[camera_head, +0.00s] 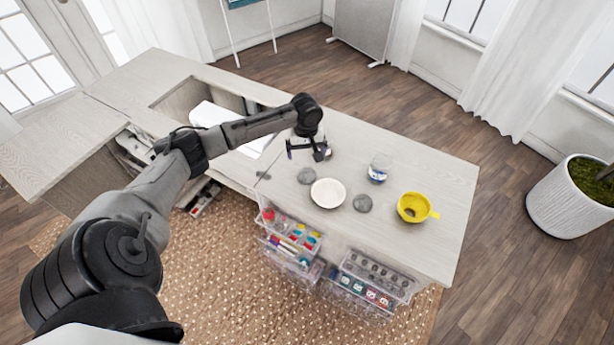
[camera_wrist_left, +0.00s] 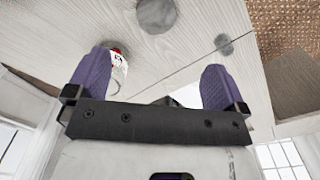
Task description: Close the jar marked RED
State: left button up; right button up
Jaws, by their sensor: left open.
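A clear jar (camera_wrist_left: 119,72) with a red-and-white label stands on the table, beside the left finger in the left wrist view. The lettering is too small to read for sure. In the head view this jar (camera_head: 328,153) is mostly hidden behind my left gripper (camera_head: 306,150). That gripper is open and empty, its purple fingers spread above the table; it also shows in the left wrist view (camera_wrist_left: 155,78). A grey round disc (camera_head: 307,176), perhaps a lid, lies near the jar and shows in the left wrist view (camera_wrist_left: 156,14). Another grey disc (camera_head: 362,203) lies right of the plate. My right gripper is not in view.
A white plate (camera_head: 328,193), a second jar with a blue label (camera_head: 377,169) and a yellow funnel-like cup (camera_head: 413,208) stand on the table (camera_head: 440,180). Clear drawers (camera_head: 292,240) with coloured items are pulled out at the front. A recess with a white object (camera_head: 208,114) lies left.

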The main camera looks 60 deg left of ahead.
pick_arm(q)
jog(key=b, duration=0.2)
send_over(307, 177)
jog(key=f, duration=0.8)
jog(key=shift+s+d+f, duration=0.2)
jog(key=shift+s+f, duration=0.05)
jog(key=shift+f, duration=0.1)
jog(key=f, duration=0.1)
jog(key=f+b, duration=0.1)
jog(key=f, duration=0.2)
jog(key=shift+w+b, duration=0.25)
jog(key=shift+b, duration=0.15)
jog(key=shift+f, duration=0.55)
jog(key=shift+c, duration=0.4)
jog(key=shift+a, duration=0.1)
jog(key=c, duration=0.9)
